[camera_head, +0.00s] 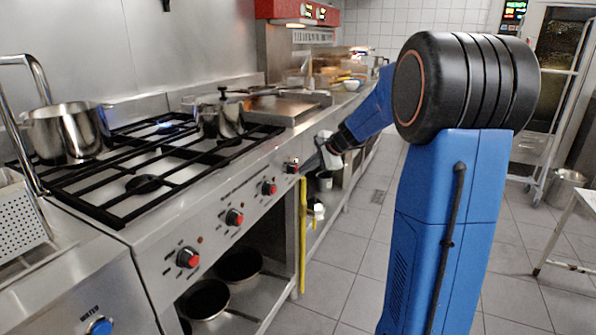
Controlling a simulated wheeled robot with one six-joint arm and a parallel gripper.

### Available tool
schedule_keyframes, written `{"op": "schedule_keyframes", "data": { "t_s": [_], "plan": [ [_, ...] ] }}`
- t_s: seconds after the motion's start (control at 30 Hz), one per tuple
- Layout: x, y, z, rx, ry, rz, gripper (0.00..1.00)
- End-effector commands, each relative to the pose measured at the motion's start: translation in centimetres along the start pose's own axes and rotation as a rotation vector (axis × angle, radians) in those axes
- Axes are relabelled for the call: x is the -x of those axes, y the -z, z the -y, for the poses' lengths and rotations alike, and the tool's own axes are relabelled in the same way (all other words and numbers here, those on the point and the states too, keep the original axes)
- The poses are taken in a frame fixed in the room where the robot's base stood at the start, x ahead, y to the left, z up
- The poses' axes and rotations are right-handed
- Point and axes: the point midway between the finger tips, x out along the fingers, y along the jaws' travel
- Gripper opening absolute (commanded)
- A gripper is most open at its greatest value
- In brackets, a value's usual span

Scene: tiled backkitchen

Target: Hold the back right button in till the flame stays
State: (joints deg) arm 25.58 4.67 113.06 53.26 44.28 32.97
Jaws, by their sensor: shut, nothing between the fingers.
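A last knob (292,165) sits at the panel's far end. My gripper (308,161) is at the panel beside this far knob, shut with nothing held. Its fingertips are small here, and I cannot tell whether they touch the panel or press a button. The labels are too small to tell which control is the back right one. A blue flame (165,125) shows at a back burner, behind the black grates (130,183).
A steel pot (65,133) stands at the stove's back left, and a lidded pot (220,118) at its right. Pans (238,264) sit on the lower shelf. The tiled floor right of the stove is open.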

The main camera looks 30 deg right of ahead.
Motion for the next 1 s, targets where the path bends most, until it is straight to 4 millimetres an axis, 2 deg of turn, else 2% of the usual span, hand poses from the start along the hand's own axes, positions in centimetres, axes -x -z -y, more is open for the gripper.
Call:
{"op": "schedule_keyframes", "data": {
  "t_s": [0.77,1.0],
  "plan": [
    [0.02,0.01,-0.01,0.000,0.000,0.000,0.00],
    [0.55,0.39,-0.36,0.000,0.001,-0.001,0.00]
  ]
}}
